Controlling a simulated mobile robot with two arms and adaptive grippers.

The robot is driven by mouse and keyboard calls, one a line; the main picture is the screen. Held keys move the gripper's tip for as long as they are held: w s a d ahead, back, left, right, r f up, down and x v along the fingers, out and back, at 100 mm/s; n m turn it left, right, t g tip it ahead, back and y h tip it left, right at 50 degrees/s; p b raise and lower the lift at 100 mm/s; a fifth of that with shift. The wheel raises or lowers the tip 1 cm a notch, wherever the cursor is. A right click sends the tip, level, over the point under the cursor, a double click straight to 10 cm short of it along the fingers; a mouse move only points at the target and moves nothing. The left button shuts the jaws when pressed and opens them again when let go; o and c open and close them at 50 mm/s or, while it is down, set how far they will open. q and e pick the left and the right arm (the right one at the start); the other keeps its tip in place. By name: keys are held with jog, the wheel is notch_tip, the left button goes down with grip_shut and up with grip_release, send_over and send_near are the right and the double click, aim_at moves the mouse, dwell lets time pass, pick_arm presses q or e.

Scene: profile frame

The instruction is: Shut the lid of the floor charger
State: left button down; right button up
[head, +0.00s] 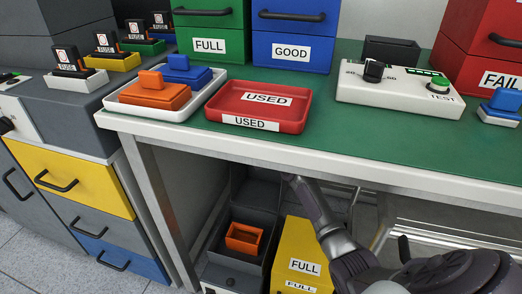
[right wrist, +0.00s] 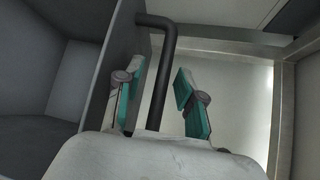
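The floor charger (head: 262,222) is a dark grey box on the floor under the workbench. Its lid (head: 258,190) stands raised at the back, and an orange cradle (head: 244,238) shows inside. In the right wrist view, a black bar handle (right wrist: 168,45) sticks out from a dark panel (right wrist: 124,45), which looks like the lid. My right gripper (right wrist: 160,80) is open, with its teal-padded fingers on either side of the handle and gaps visible. In the head view my right arm reaches under the bench edge, which hides the gripper. My left gripper is not in view.
The workbench edge (head: 250,152) overhangs the charger. A yellow bin marked FULL (head: 301,247) stands right beside it. Drawers (head: 75,180) and a bench leg (head: 165,215) stand to the left. A red USED tray (head: 225,104) and a white tray (head: 118,104) sit on the bench.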

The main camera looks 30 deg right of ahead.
jog(key=shift+w, duration=0.15)
jog(key=shift+c, duration=0.2)
grip_shut()
jog(key=shift+a, duration=0.1)
